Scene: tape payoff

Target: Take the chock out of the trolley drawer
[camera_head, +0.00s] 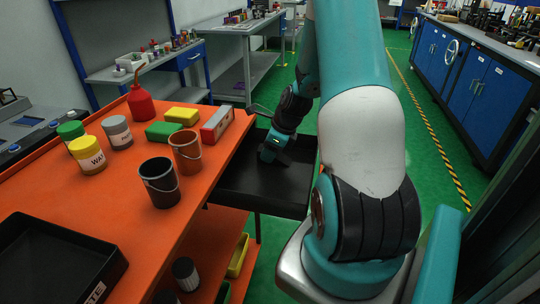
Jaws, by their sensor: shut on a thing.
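The trolley (225,165) has an orange top. Its black drawer (262,188) is pulled out on the right side, below the top. My arm reaches down into the drawer from above, and my gripper (268,156) is low inside it, near its left side. The gripper is shut on a dark thing, which I take to be the chock. The chock's outline cannot be told apart from the dark fingers and the black drawer. The rest of the visible drawer floor looks empty.
On the trolley top stand a black bucket (160,184), an orange bucket (186,152), a red oil bottle (140,103), several cans, sponges and a black tray (50,262). Blue cabinets (475,80) line the right. The green floor between is clear.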

